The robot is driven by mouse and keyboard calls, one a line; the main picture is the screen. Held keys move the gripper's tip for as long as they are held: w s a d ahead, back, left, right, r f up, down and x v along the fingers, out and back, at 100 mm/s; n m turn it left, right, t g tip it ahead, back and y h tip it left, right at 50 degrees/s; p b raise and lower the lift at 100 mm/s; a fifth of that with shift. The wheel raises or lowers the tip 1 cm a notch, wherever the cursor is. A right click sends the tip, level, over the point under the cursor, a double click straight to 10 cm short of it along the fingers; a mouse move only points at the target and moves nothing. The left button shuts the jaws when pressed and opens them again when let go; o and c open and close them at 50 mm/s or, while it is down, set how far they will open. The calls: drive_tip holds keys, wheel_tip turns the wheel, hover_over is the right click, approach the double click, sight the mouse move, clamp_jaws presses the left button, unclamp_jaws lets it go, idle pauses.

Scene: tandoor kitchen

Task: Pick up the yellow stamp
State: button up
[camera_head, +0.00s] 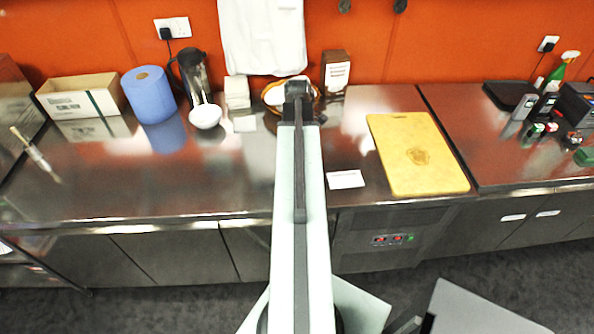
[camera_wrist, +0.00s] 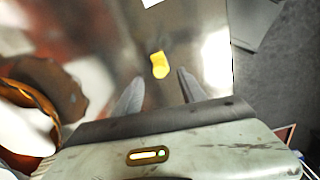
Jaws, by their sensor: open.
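The yellow stamp (camera_wrist: 159,64) is a small yellow piece on the shiny metal counter in the wrist view. My gripper (camera_wrist: 161,77) is open, one finger on either side below the stamp in the picture. The stamp shows just beyond the fingertips, in line with the gap between them, and nothing is held. I cannot tell how high the fingers are above the counter. In the head view my arm reaches over the counter, and the stamp cannot be seen there.
An orange-rimmed bowl (camera_head: 273,97) stands close by; its rim (camera_wrist: 30,92) shows left in the wrist view. A white card (camera_head: 345,179) and yellow board (camera_head: 415,155) lie right. A blue roll (camera_head: 149,95), kettle (camera_head: 190,75) and white cup (camera_head: 206,116) stand left.

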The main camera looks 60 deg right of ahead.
wheel_tip(320, 180, down, 8)
drive_tip(key=b, duration=0.6)
drive_tip(key=shift+r+b, duration=0.2)
drive_tip(key=shift+b, duration=0.2)
drive_tip(key=shift+r, duration=0.2)
drive_tip(key=shift+c, duration=0.3)
clamp_jaws()
